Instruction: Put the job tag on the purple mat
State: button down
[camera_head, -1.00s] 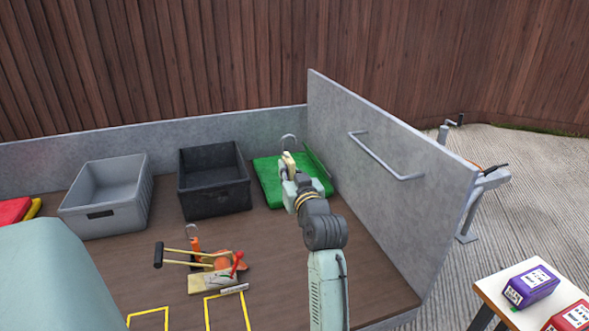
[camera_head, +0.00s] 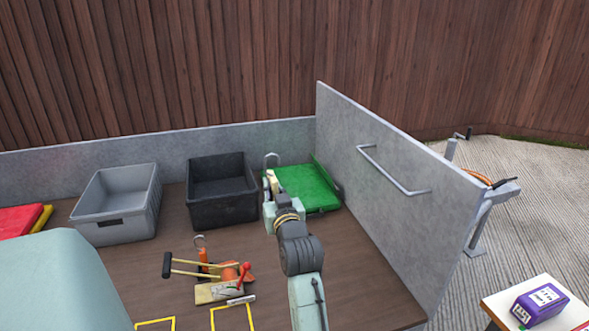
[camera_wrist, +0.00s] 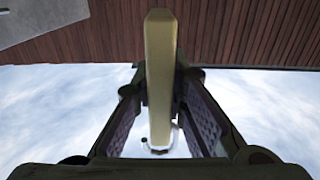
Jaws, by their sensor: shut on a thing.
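My gripper (camera_head: 270,186) is at the left edge of the green mat as seen in the head view, beside the black crate. It is shut on a narrow cream thing, likely the job tag (camera_wrist: 160,75), which stands between the fingers in the wrist view. A metal loop (camera_head: 271,158) shows at the held thing's far end in the head view. No purple mat shows in either view. The thing looks held clear of the surfaces, but its height is hard to tell.
The green mat (camera_head: 310,190) lies by the grey side panel (camera_head: 385,200). A black crate (camera_head: 222,212) and a grey crate (camera_head: 120,215) stand left. Tools (camera_head: 225,285) lie in front on the brown floor. A purple box (camera_head: 540,303) is on a table at right.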

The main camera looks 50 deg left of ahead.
jog(key=w+d+f+m+t+h+b, duration=0.2)
jog(key=w+d+f+m+t+h, duration=0.1)
jog(key=w+d+f, duration=0.85)
jog(key=w+d+f+m+t+h+b, duration=0.1)
jog(key=w+d+f+m+t+h, duration=0.25)
jog(key=w+d+f, duration=0.75)
jog(key=s+d+f+m+t+h+b, duration=0.1)
jog(key=s+d+f+m+h, duration=0.2)
jog(key=d+f, duration=1)
jog(key=s+d+f+m+t+h+b, duration=0.1)
jog(key=s+d+f+h, duration=0.4)
jog(key=d+f, duration=0.7)
jog(key=d+m+t+h, duration=0.1)
jog(key=d+m, duration=0.1)
jog(key=d, duration=0.5)
jog(key=shift+s+d+f, duration=0.2)
jog(key=shift+d+f, duration=0.1)
jog(key=shift+f, duration=0.05)
